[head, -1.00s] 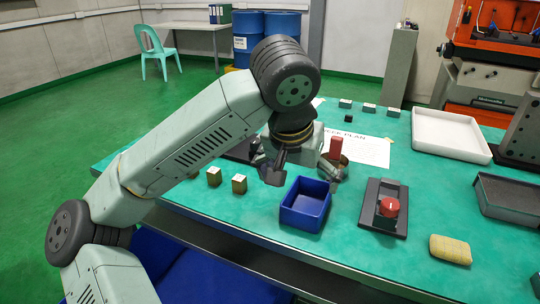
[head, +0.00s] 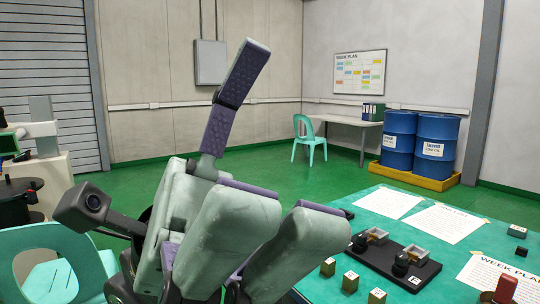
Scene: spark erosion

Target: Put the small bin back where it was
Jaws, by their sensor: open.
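My gripper (head: 260,125) fills the lower left and middle of the head view, close to the camera. It has thick grey-green fingers with purple pads. One finger points up and stands apart from the others; it is open, and nothing shows between the fingers. The small blue bin is not in view now, nor is the part of the green table where it stood.
The green table (head: 455,262) at lower right bears paper sheets, a dark fixture plate (head: 392,262), several small blocks (head: 350,282) and a red block (head: 505,289). A turquoise chair (head: 45,262) stands at lower left. Blue drums (head: 434,150) stand far behind.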

